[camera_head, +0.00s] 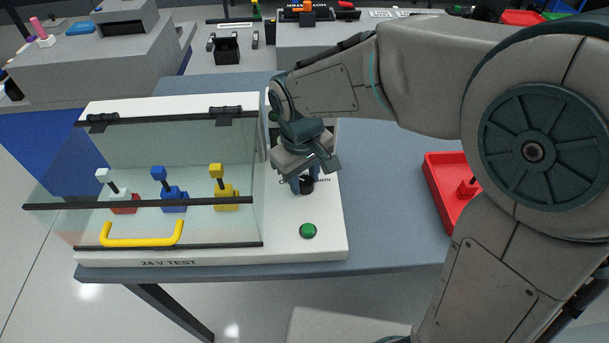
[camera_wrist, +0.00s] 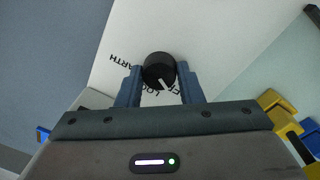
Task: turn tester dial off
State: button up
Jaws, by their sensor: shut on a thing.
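The tester (camera_head: 330,240) is a white panel marked "24 V TEST" on a grey-blue table.
A clear cover (camera_head: 170,150) with a yellow handle (camera_head: 142,240) stands left of the dial over red, blue and yellow switches. A green button (camera_head: 308,231) sits in front of the dial. A red tray (camera_head: 438,197) lies to the right, with bare table between.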

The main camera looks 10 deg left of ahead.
aim_at(301, 183)
jog(key=shift+r, duration=0.1)
jog(key=o, duration=1)
jog(key=shift+c, duration=0.2)
notch_tip(301, 183, up, 14)
jog(key=shift+s+a, duration=0.25)
jog(key=shift+a, duration=0.05)
jog(key=s+d+f+m, duration=0.2)
jog(key=d+f+m, duration=0.1)
jog(key=d, duration=0.5)
jog(key=s+d+f+m+t, duration=0.1)
jog(key=s+d+f+m, duration=0.1)
jog(key=d, duration=0.6)
jog(key=s+d+f+m+t, duration=0.1)
jog(key=s+d+f+m, duration=0.2)
jog(key=d, duration=0.4)
jog(key=shift+d+f+m, duration=0.35)
jog(key=shift+d+m, duration=0.05)
jog(key=shift+m, duration=0.5)
